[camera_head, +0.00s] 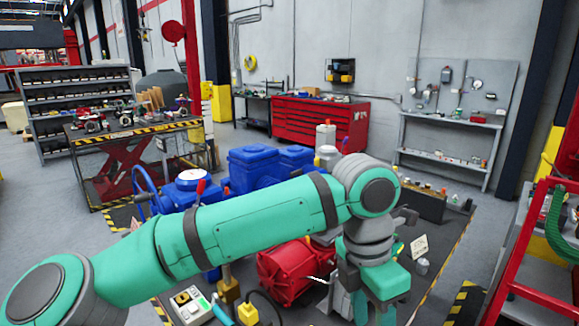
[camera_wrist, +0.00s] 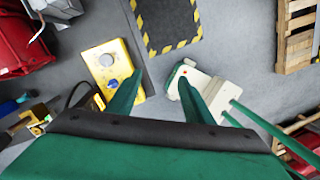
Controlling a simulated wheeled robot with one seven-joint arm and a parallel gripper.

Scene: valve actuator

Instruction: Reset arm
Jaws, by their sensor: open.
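My green arm stretches across the head view from the lower left, bends down at the right, and ends in my gripper (camera_head: 375,310), whose tips are cut off by the bottom edge. In the wrist view my gripper (camera_wrist: 158,90) shows two green fingers spread apart with only grey floor between them. It is open and holds nothing. A blue valve actuator (camera_head: 190,180) with a handwheel stands behind my arm in the head view, partly hidden by it.
A red motor (camera_head: 290,272) lies beneath my arm. A yellow box with a round knob (camera_wrist: 108,65) is beside the left finger, and a white-and-green device (camera_wrist: 185,72) is by the right one. A wooden pallet (camera_wrist: 296,35) lies at the right. Open floor shows between them.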

